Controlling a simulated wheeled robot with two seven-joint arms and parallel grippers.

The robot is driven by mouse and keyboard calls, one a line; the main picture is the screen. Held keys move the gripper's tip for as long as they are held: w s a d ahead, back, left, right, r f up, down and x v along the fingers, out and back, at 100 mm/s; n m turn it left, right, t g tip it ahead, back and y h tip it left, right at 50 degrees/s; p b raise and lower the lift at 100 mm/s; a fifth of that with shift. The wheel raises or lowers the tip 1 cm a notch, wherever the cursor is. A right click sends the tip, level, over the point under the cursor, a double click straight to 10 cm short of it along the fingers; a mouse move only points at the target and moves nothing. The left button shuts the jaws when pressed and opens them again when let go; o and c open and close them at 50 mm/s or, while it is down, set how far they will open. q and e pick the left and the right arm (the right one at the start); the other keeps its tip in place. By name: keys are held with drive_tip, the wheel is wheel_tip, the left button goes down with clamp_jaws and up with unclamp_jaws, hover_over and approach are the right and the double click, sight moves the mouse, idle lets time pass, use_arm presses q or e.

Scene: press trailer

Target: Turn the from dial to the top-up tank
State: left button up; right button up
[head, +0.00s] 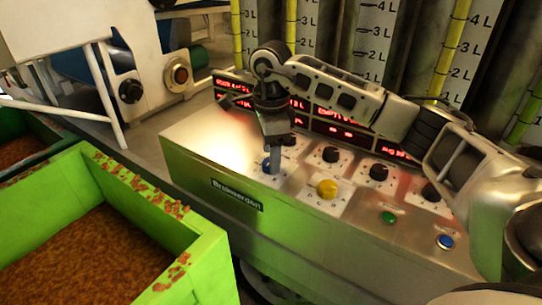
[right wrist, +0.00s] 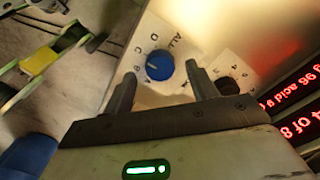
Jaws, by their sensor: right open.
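The control panel (head: 215,140) carries several dials on white plates. A blue dial (right wrist: 159,65) on a plate lettered around its edge, with B, C, D and ALL legible, lies between the fingers of my right gripper (right wrist: 160,72). The fingers are open, one on either side of the dial, and I cannot tell whether they touch it. In the head view my right gripper (head: 272,158) points down over this dial and hides most of it. A yellow dial (head: 327,188) and black dials (head: 330,154) (head: 379,172) sit to its right. I cannot read which one is the from dial. My left gripper is out of view.
A green button (head: 388,217) and a blue button (head: 445,242) are at the panel's front right. Red lit displays (head: 340,131) line its back, before tall tanks with litre scales. Green crates (head: 135,262) with brown contents stand at left.

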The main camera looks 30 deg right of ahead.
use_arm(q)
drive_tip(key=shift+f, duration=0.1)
use_arm(e)
drive_tip(key=shift+f, duration=0.85)
drive_tip(key=c, duration=1)
drive_tip(key=shift+m, duration=1.1)
drive_tip(key=m, duration=0.3)
drive_tip(key=shift+p, duration=0.35)
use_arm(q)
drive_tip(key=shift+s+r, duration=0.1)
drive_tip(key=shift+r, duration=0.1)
use_arm(e)
drive_tip(key=shift+m, duration=1.8)
